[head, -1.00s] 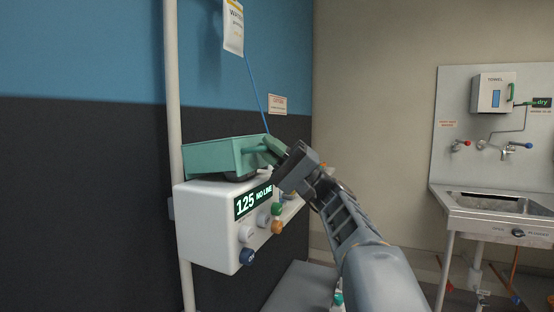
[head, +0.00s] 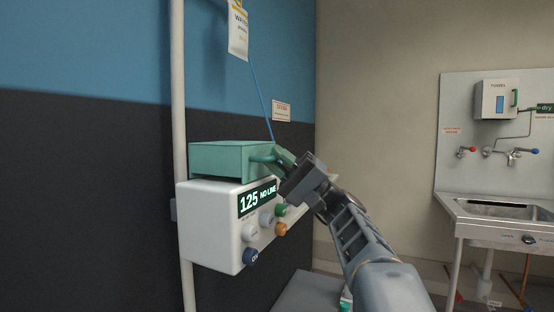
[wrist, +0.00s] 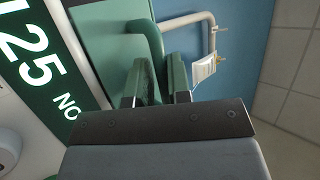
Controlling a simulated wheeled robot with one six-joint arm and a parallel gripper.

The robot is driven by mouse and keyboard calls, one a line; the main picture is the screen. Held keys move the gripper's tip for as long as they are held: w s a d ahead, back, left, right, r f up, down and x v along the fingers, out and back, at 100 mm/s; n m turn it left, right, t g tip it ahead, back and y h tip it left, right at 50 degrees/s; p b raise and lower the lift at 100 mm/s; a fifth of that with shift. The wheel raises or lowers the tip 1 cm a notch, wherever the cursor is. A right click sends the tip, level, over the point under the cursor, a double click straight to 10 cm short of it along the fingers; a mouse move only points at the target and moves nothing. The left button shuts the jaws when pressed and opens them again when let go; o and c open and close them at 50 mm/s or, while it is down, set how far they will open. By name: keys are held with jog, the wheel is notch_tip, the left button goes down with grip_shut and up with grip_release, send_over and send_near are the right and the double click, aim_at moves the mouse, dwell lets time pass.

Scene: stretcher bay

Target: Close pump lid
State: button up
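The pump (head: 212,225) is a white box on a pole, with a lit display reading "125 NO LINE". The lid's green bar handle (head: 262,157) sticks out toward my gripper (head: 281,160). In the wrist view, the handle (wrist: 150,38) runs down between the fingers of my gripper (wrist: 164,84), which look closed around it. The fingers partly hide the handle's end.
Several knobs (head: 251,231) sit on the pump's front below the display. The pole (head: 179,90) stands behind it, and a hanging bag (head: 238,28) with a blue line is above. A sink (head: 500,218) stands at the right wall, clear of my arm.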

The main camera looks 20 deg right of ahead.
jog(key=shift+o, duration=0.2)
jog(key=v, duration=1.3)
jog(key=shift+d+f, duration=0.25)
jog(key=shift+d, duration=0.05)
jog(key=shift+s+a, duration=0.1)
